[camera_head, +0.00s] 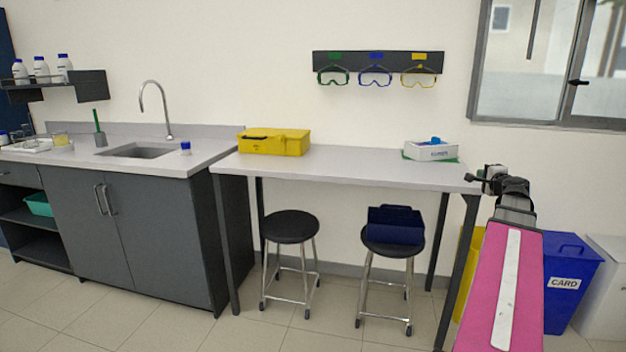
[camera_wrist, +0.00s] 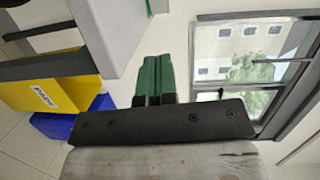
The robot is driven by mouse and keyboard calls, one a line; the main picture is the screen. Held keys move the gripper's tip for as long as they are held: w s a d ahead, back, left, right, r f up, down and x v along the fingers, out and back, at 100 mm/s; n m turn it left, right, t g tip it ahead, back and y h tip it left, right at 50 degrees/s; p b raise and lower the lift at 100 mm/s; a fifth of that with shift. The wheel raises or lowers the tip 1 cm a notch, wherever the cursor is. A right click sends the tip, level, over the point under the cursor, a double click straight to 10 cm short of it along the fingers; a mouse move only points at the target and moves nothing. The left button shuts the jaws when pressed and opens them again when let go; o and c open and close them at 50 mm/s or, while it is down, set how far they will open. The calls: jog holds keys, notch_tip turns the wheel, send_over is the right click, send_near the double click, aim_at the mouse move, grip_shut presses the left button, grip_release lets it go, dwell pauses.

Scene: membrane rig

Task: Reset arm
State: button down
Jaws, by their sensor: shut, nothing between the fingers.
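My gripper (camera_head: 474,178) is at the right end of the long bench in the head view, near the bench's right front corner. My arm reaches up to it from the lower right. In the wrist view the gripper's two green fingers (camera_wrist: 155,78) are together and hold nothing. The wrist view is turned on its side, with the bench corner to the left of the fingers and the window to the right.
The bench (camera_head: 340,165) carries a yellow case (camera_head: 273,142) and a white box (camera_head: 431,151). Two stools stand below; one (camera_head: 291,227) is bare, the other holds a dark blue caddy (camera_head: 395,225). A blue CARD bin (camera_head: 572,275) stands right of my arm. The bench's middle is clear.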

jog(key=a+f+n+g+y, duration=0.4)
jog(key=a+f+n+g, duration=0.45)
jog(key=a+f, duration=1.35)
jog(key=s+a+f+n+g+h, duration=0.4)
jog(key=s+a+f+n+g, duration=0.5)
jog(key=s+a+f, duration=0.8)
jog(key=shift+s+a+f, duration=0.3)
jog(key=shift+s+f, duration=0.15)
jog(key=shift+f, duration=0.05)
